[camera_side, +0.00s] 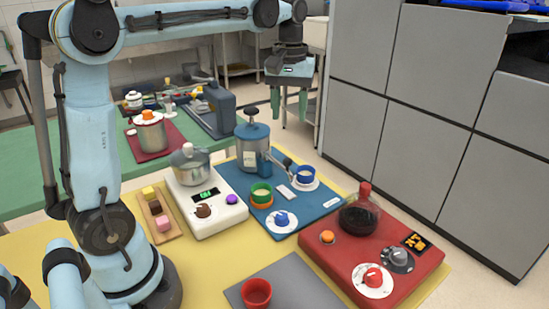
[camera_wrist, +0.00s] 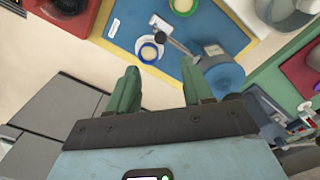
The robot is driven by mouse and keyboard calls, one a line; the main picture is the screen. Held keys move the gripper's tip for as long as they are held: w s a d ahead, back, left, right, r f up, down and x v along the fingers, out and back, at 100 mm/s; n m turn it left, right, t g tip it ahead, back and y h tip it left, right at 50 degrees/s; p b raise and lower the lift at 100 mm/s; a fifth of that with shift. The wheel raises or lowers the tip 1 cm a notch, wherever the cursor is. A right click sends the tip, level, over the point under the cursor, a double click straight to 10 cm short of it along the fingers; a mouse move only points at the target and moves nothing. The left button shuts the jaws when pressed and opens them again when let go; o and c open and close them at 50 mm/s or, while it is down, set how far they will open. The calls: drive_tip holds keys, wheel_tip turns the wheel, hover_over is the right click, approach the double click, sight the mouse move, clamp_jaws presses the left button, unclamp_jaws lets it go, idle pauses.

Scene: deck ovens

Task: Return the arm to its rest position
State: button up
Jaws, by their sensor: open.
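My gripper (camera_side: 291,104) hangs high at the end of my raised arm in the side view, with its green fingers pointing down. It is beyond the blue mat and well above it, left of the grey cabinets. In the wrist view my gripper (camera_wrist: 161,88) shows two green fingers spread apart. Nothing is between the fingers. It touches nothing that I can see.
A red station (camera_side: 385,284) with a dark flask, a blue mat (camera_side: 320,215) with a blue-lidded canister (camera_side: 253,150) and cups, and a white scale (camera_side: 222,220) with a pot fill the yellow table. Grey cabinets (camera_side: 425,110) stand right. A red cup (camera_side: 256,293) stands in front.

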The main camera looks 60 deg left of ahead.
drive_tip(key=s+d+f+m+t, duration=0.7)
drive_tip(key=s+d+f+m, duration=0.1)
drive_tip(key=s, duration=0.3)
drive_tip(key=shift+d+f+m, duration=0.15)
drive_tip(key=shift+d+m, duration=0.25)
drive_tip(key=shift+s, duration=0.1)
idle(0.4)
